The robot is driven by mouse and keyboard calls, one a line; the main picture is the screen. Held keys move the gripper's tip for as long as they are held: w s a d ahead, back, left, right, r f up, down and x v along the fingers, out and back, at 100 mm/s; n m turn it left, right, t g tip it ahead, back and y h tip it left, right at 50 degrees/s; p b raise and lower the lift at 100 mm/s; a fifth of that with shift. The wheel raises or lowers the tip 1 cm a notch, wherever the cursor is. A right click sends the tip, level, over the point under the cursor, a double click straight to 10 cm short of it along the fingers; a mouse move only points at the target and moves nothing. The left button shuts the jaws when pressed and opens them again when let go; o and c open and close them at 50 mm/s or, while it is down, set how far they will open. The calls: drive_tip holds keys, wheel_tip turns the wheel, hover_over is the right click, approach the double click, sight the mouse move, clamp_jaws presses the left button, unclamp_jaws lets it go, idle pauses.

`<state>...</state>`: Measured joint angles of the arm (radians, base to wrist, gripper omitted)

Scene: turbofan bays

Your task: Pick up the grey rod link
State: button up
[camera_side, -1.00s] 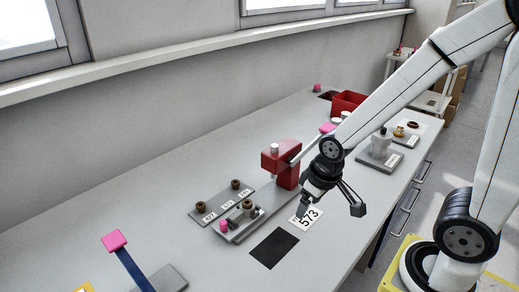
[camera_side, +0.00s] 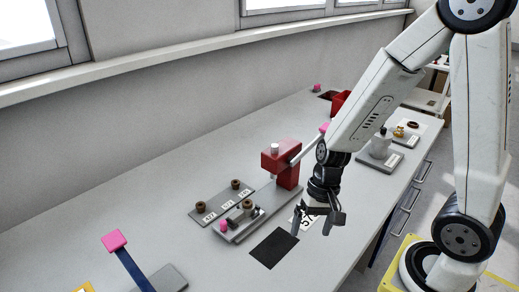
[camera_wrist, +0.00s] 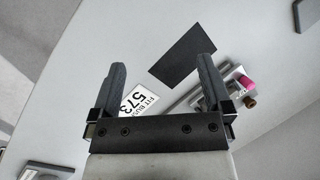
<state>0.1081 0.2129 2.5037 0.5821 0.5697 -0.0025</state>
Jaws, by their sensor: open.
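A small grey link-like part (camera_side: 238,215) lies on the grey base plate (camera_side: 236,237) of the red press, between a pink knob (camera_side: 224,226) and a brown bushing (camera_side: 248,204). I take it for the rod link, but its outline is too small to be sure. My gripper (camera_side: 312,228) is open and empty, pointing down over the table to the right of that part, above the white "573" card. In the wrist view my gripper (camera_wrist: 161,64) has its fingers wide apart; the right finger hides part of the base plate.
The red press (camera_side: 282,165) stands behind the plate. A dark mat (camera_side: 274,248) lies in front. A grey tray (camera_side: 209,206) with brown bushings is at the left. The white card (camera_wrist: 140,101) lies below my fingers. A pink-topped blue lever (camera_side: 122,255) stands front left.

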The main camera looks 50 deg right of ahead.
drive_tip(key=a+m+y, duration=0.1)
drive_tip(key=m+y, duration=0.1)
drive_tip(key=m, duration=0.1)
drive_tip(key=m+t+y, duration=0.2)
drive_tip(key=m+t, duration=1)
drive_tip(key=m, duration=0.7)
approach(251, 207)
drive_tip(key=shift+w+a, duration=0.55)
drive_tip(key=shift+a, duration=0.4)
drive_tip(key=shift+w+d+f+m+h, duration=0.25)
drive_tip(key=shift+d+m+h, duration=0.15)
drive_tip(key=shift+d, duration=0.15)
drive_tip(key=shift+x, duration=1.35)
drive_tip(key=shift+w+a, duration=0.1)
drive_tip(key=shift+a, duration=0.05)
drive_tip(key=shift+x, duration=2.45)
